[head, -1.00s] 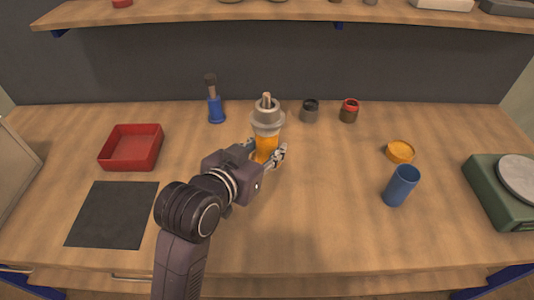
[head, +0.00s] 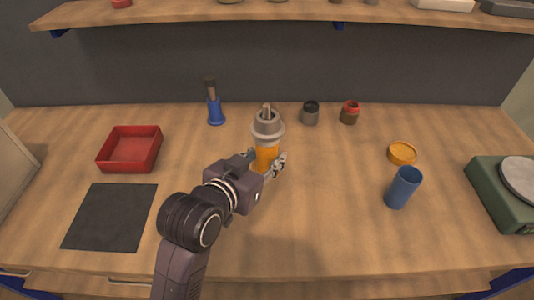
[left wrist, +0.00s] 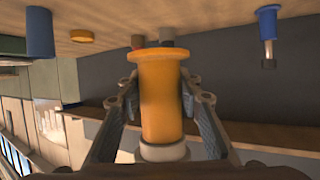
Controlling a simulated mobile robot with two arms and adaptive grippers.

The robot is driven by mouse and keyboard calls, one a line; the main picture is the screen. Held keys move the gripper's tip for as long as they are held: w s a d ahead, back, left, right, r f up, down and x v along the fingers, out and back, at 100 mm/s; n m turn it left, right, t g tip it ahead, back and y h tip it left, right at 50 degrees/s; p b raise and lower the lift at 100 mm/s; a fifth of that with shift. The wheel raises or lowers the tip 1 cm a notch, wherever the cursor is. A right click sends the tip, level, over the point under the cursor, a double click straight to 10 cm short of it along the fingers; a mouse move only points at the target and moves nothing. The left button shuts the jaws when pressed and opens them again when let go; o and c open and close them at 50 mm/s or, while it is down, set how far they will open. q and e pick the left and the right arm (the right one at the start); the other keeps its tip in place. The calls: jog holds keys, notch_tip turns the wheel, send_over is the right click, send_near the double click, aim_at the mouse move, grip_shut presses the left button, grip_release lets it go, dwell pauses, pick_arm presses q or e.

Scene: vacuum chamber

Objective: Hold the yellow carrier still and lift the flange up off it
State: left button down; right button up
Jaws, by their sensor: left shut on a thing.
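The yellow-orange carrier (head: 266,158) stands upright near the middle of the table. The grey flange (head: 268,128) sits on its top, with a narrow grey tip above it. My left gripper (head: 264,166) is shut on the carrier, one finger on each side, below the flange. The left wrist view is upside down: the carrier (left wrist: 161,100) is between the fingers, its wide base up in the picture, and the pale flange (left wrist: 163,152) shows at the bottom. Whether the carrier's base touches the table cannot be told. My right gripper is not in view.
A red tray (head: 130,150) and a dark mat (head: 110,217) lie at left. A blue-based tool (head: 215,110) and two small jars (head: 310,113) stand behind. A blue cup (head: 403,187), an orange lid (head: 402,153) and a green scale (head: 500,195) are at right.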

pick_arm(q)
jog(key=shift+f+b, duration=2.9)
jog(key=shift+f, duration=3)
jog(key=shift+f+b, duration=0.4)
jog(key=shift+f, duration=0.4)
jog(key=shift+f+b, duration=0.55)
jog(key=shift+f, duration=0.65)
jog(key=shift+f, duration=0.2)
jog(key=shift+f, duration=0.25)
